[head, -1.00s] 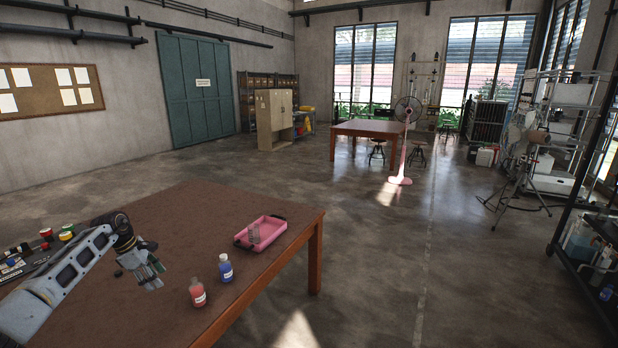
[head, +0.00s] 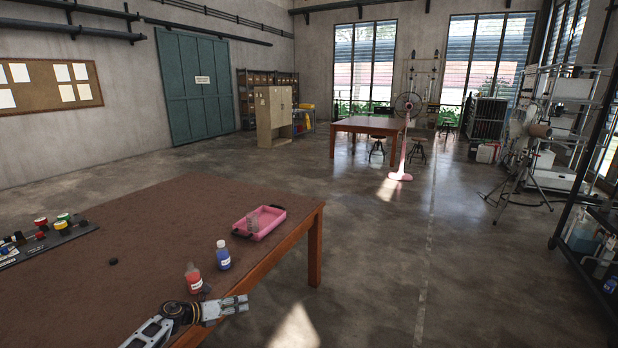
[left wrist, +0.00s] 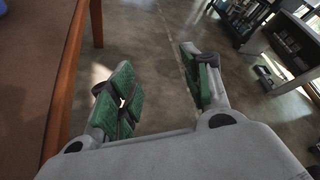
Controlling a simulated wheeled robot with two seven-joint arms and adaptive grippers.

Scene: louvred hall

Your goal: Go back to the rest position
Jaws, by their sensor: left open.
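My left gripper (head: 240,304) is at the near right edge of the brown table (head: 150,235) in the head view, pointing right past the edge. In the left wrist view its green-padded fingers (left wrist: 158,88) are apart with nothing between them, over the floor beside the table edge (left wrist: 75,80). My right gripper does not show in either view.
A red bottle (head: 194,280) and a blue bottle (head: 223,256) stand close behind the left gripper. A pink tray (head: 268,226) sits near the table's far right corner. The floor right of the table is clear.

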